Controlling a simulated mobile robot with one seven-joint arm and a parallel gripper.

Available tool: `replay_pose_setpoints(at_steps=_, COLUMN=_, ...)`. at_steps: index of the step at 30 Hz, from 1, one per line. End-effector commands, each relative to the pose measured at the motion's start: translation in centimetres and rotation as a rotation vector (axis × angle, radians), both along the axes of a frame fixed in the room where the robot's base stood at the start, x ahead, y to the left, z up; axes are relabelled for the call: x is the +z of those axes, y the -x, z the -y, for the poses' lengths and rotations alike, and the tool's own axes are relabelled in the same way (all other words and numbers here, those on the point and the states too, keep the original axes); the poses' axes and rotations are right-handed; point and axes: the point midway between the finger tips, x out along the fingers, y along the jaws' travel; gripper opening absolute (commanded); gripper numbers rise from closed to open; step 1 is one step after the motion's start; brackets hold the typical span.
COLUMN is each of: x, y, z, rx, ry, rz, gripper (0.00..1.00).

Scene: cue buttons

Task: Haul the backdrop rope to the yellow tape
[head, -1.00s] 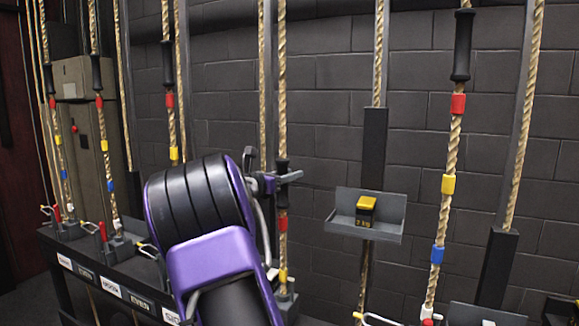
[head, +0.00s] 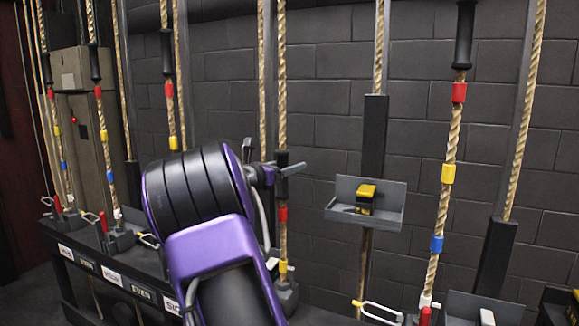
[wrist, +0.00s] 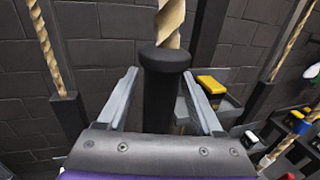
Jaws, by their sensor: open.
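My gripper (head: 291,168) is at a black hand grip (head: 282,160) on the rope (head: 282,90) in the middle of the head view. In the wrist view the black grip (wrist: 163,95) stands upright between my two open fingers (wrist: 163,85), with a gap visible on each side. Below the grip this rope carries red tape (head: 283,213) and, lower, yellow tape (head: 284,267). My arm hides part of the rope's base. The label in front of it is mostly hidden, so I cannot confirm its name.
Other taped ropes with black grips hang left and right, such as the right rope (head: 450,150). A grey tray (head: 385,212) with a yellow-topped weight (head: 366,191) is right of my gripper. A dark labelled rail (head: 75,275) with rope locks runs at lower left. A brick wall stands behind.

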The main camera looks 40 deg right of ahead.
Motion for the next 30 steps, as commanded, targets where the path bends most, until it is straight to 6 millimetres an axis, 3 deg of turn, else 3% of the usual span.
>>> replay_pose_setpoints(at_steps=5, x=0.1, y=0.4, z=-2.6, rx=0.005, ry=-0.002, rz=0.0, gripper=0.68)
replay_pose_setpoints(at_steps=15, x=0.2, y=2.2, z=-10.7, rx=0.006, ry=-0.001, rz=0.0, gripper=0.68)
replay_pose_setpoints(at_steps=21, x=0.1, y=3.1, z=-14.5, rx=0.003, ry=0.0, rz=0.0, gripper=0.68)
replay_pose_setpoints(at_steps=30, x=0.0, y=3.7, z=-16.7, rx=0.0, ry=0.0, rz=0.0, gripper=0.68)
